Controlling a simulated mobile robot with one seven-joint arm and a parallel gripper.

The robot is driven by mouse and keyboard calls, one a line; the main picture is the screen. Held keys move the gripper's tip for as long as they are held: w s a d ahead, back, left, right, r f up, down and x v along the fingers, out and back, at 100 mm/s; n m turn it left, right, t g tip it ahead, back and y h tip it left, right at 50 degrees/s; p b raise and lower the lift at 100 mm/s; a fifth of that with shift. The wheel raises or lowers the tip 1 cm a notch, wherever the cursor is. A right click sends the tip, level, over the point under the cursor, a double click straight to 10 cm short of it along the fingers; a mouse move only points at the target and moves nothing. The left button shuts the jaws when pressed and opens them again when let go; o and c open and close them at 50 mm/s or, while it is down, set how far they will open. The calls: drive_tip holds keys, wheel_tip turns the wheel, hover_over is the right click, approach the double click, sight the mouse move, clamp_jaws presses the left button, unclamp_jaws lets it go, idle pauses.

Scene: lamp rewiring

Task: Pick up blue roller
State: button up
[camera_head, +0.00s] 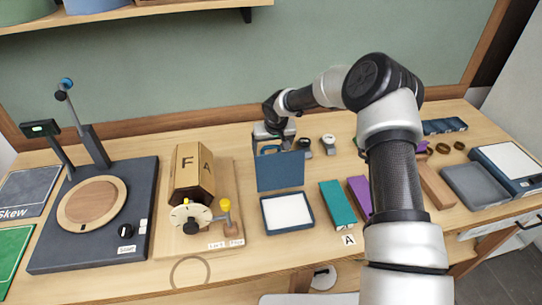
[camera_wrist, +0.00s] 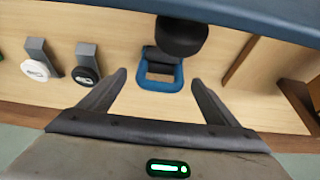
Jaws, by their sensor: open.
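What looks like the blue roller is a small tool with a blue frame (camera_wrist: 160,76), a grey neck and a dark rounded end (camera_wrist: 181,38). It lies on the table at the back, behind the raised blue lid, and shows partly in the head view (camera_head: 270,149). My gripper (camera_wrist: 158,78) is open in the wrist view, with one fingertip on either side of the blue frame. Nothing is between its fingers in a grip. In the head view, my gripper (camera_head: 272,130) is above the tool and hides part of it. I cannot tell how high it is above it.
The blue lid (camera_head: 280,171) of the white pad (camera_head: 287,212) stands up close in front. Two grey tools, one with a white end (camera_wrist: 36,70) and one with a black end (camera_wrist: 86,74), lie beside the roller.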

drive_tip(key=shift+x, duration=1.1)
